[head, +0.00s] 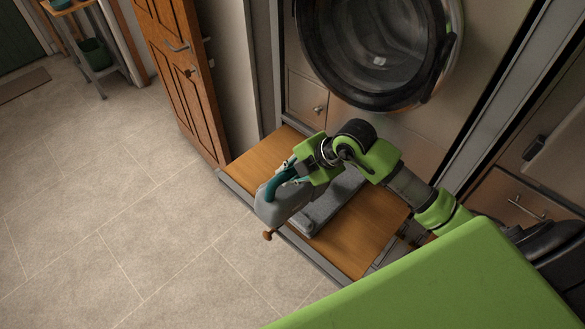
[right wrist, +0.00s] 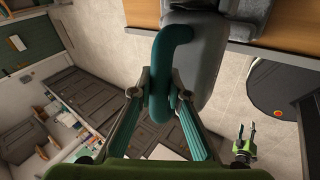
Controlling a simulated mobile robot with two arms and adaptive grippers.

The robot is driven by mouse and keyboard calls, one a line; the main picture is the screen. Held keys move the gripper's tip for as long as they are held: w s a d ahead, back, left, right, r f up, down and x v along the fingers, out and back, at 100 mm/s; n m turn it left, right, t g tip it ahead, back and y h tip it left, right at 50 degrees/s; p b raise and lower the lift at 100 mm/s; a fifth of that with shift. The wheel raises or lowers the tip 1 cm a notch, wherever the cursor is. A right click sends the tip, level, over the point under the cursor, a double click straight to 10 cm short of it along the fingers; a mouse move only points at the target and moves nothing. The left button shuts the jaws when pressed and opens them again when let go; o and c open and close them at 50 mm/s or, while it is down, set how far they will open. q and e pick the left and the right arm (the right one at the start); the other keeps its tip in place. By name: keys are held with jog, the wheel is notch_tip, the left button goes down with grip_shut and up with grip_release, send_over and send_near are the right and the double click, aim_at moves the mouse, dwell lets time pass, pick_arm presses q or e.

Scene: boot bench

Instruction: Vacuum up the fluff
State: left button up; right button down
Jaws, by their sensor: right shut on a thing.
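A grey hand vacuum (head: 280,204) with a teal handle (head: 274,187) is at the front left edge of the wooden bench. My right gripper (head: 290,170) is shut on the handle. The right wrist view shows the handle (right wrist: 168,50) between its two fingers (right wrist: 161,90), with the grey vacuum body (right wrist: 205,60) beside it. I cannot tell whether the vacuum touches the bench. My left gripper (right wrist: 246,135) shows small in the right wrist view, with its fingers apart and empty. I cannot make out any fluff.
A long grey piece (head: 332,203) lies on the bench (head: 366,232), beside the vacuum. A round-doored machine (head: 448,45) stands behind. A brown wooden door (head: 178,80) is to the left. The tiled floor (head: 130,210) is clear at the left.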

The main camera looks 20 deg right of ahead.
jog(key=shift+s+a+r, duration=0.15)
jog(key=shift+a+r, duration=0.05)
jog(key=shift+a, duration=0.5)
jog(key=shift+w+a, duration=0.35)
jog(key=shift+w, duration=0.45)
jog(key=shift+w+a, duration=0.3)
jog(key=shift+w, duration=0.5)
jog(key=shift+w+d+b, duration=0.3)
jog(key=shift+w+d, duration=0.25)
jog(key=shift+d, duration=0.75)
jog(key=shift+w+d+b, duration=0.25)
jog(key=shift+w+d, duration=0.25)
jog(key=shift+d, duration=0.8)
jog(key=shift+w+d+b, duration=0.3)
jog(key=shift+w+d, duration=0.25)
jog(key=shift+d, duration=0.75)
jog(key=shift+w, duration=0.15)
jog(key=shift+a+p, duration=1.45)
jog(key=shift+a, duration=3.1)
jog(key=shift+r+p, duration=2.5)
jog(key=shift+r, duration=0.45)
